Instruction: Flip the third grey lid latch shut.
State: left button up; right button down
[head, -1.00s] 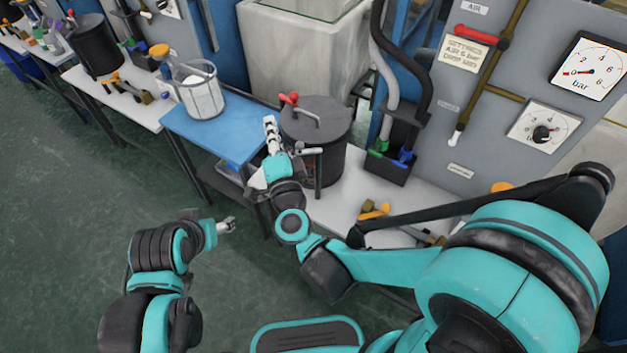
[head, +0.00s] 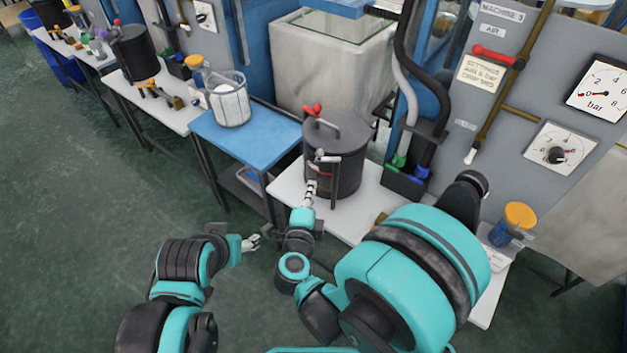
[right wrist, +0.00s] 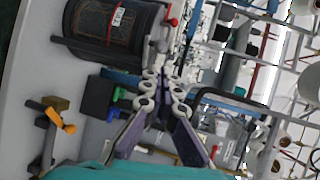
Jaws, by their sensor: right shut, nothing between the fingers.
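A dark round pot (head: 345,172) with a lid (head: 340,130) and a red knob (head: 313,111) stands on the near white bench. A small grey latch (head: 328,158) shows at the lid's front edge; I cannot tell whether it is open or shut. The pot also lies sideways in the right wrist view (right wrist: 88,22). My right gripper (head: 311,184) is shut and empty, low beside the pot's front left side; contact is unclear. Its fingers show in the right wrist view (right wrist: 163,62). My left gripper (head: 252,242) hangs over the floor, its jaws too small to judge.
A blue table (head: 245,145) with a white-filled clear bucket (head: 229,108) stands left of the pot. Hoses and a dark holder (head: 404,184) are to its right. An orange-capped jar (head: 513,224) stands at the right. Another dark pot (head: 135,55) is farther left. The floor is open at left.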

aim_at(318, 156)
jog(key=b+x, duration=0.2)
jog(key=x, duration=1)
jog(key=shift+w+b, duration=0.3)
jog(key=shift+b, duration=0.1)
jog(key=shift+w, duration=0.1)
